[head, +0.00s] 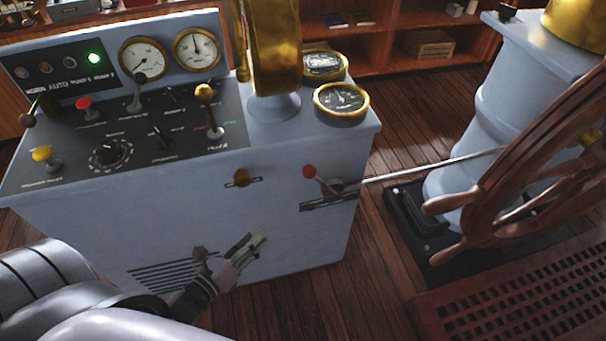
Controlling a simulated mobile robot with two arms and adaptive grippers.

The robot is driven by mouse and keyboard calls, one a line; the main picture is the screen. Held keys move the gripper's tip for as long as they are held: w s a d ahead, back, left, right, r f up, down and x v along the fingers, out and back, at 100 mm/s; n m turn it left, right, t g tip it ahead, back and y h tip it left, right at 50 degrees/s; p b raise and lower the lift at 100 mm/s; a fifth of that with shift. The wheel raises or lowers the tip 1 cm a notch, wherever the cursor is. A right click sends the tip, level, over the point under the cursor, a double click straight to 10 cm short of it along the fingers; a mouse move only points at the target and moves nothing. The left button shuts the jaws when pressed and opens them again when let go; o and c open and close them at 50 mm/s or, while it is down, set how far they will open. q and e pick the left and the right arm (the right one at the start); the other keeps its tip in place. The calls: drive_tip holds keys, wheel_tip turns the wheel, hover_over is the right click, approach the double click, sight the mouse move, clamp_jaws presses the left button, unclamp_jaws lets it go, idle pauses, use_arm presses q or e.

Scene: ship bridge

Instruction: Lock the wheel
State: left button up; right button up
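The wooden ship's wheel (523,152) stands at the right, in front of a pale blue pedestal, and is cut off by the picture edge. A thin metal rod (430,166) runs from the console's front face toward the wheel. Where it meets the console, a small red-knobbed lever (310,172) sits on a dark labelled plate, its knob tilted up and left. My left gripper (259,241) is in front of the console's lower face, below and left of this lever and apart from it. Its fingers look close together, their gap unclear; nothing shows in them. My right gripper is out of view.
The pale blue console (215,200) fills the left, with several levers, a dial and gauges on top. A wooden grating (520,290) lies below the wheel. Bare plank floor lies between console and pedestal.

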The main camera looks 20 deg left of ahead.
use_arm(q)
wheel_tip(320, 180, up, 9)
drive_tip(key=d+m+t+h, duration=0.2)
drive_tip(key=m, duration=0.4)
drive_tip(key=p, duration=0.3)
approach(305, 176)
drive_tip(key=shift+m, duration=0.3)
drive_tip(key=x, duration=0.9)
drive_tip(key=shift+w+f, duration=0.1)
drive_tip(key=shift+w, duration=0.15)
clamp_jaws()
